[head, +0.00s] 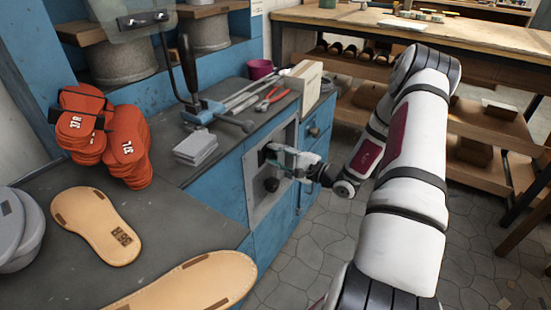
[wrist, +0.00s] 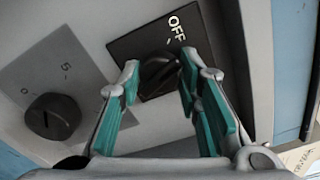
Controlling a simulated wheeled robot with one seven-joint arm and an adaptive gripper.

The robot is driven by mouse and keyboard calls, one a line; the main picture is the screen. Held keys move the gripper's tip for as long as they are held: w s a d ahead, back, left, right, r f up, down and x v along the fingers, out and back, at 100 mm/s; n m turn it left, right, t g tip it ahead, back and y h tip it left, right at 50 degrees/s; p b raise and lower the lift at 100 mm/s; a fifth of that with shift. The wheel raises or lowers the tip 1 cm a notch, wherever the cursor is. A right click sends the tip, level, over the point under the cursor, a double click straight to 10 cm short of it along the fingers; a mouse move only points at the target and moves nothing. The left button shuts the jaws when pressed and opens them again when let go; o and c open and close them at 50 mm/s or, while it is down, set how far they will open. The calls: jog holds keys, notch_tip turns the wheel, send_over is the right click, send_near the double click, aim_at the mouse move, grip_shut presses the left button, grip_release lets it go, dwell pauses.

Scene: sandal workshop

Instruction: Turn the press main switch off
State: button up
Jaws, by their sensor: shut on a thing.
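The press main switch (wrist: 160,70) is a black rotary knob on a dark square plate (wrist: 130,47) marked OFF, seen in the wrist view. It is fixed to a grey panel (head: 259,208) on the front of the blue bench in the head view. My gripper (wrist: 159,72) has its teal-padded fingers on either side of this knob and is shut on it. In the head view my gripper (head: 284,160) reaches the panel from the right and partly hides the switch. Which way the knob points is hard to tell.
A second black knob (wrist: 53,116) with a 0 to 5 scale sits beside the switch. The bench top (head: 175,215) carries orange sandal pieces (head: 105,140), tan soles (head: 97,222), a grey block stack (head: 195,148) and tools. A wooden table (head: 410,28) stands behind. Floor beside the bench is clear.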

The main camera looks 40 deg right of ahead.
jog(key=n+b, duration=0.3)
jog(key=n, duration=0.1)
jog(key=shift+f+n, duration=0.1)
jog(key=shift+n, duration=0.3)
dwell(0.4)
jog(key=o, duration=1.1)
jog(key=v, duration=1.2)
